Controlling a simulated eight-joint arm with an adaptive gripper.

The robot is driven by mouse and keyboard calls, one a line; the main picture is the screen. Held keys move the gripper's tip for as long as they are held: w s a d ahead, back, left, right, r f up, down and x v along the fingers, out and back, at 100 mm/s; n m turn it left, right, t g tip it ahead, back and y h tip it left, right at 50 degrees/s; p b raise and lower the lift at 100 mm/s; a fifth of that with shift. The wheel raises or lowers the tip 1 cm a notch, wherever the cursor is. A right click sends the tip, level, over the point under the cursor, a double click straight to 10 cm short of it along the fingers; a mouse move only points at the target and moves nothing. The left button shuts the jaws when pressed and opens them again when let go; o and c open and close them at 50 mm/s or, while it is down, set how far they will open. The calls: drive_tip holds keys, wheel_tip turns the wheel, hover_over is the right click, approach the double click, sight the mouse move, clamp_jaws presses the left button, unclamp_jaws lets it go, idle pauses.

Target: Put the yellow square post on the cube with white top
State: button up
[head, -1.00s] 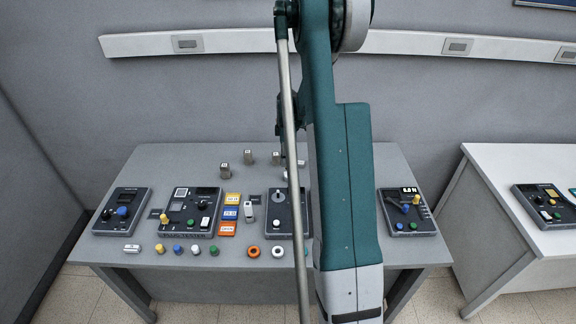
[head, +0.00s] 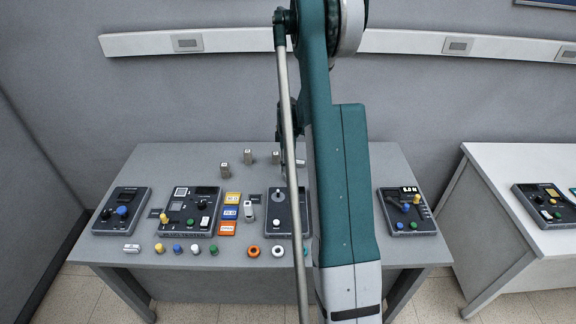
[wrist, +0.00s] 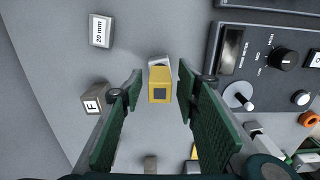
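The yellow square post (wrist: 159,88) is between the fingers of my gripper (wrist: 160,72) in the wrist view, its end with a dark square facing the camera. A narrow gap shows on each side of it, so the gripper looks open around it. A block with a white face (wrist: 158,62) shows just beyond the post and is partly covered by it. The post appears to overlap or rest on this block; the contact is hidden. In the head view my arm hides the gripper and the post.
A grey cube marked F (wrist: 93,104) stands left of my fingers, with a "20 mm" label (wrist: 101,31) farther off. A dark meter panel (wrist: 232,80) is close on the right.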

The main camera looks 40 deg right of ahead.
drive_tip(key=shift+r, duration=0.1)
idle(0.3)
wheel_tip(320, 180, up, 12)
idle(0.7)
idle(0.6)
drive_tip(key=shift+r, duration=0.1)
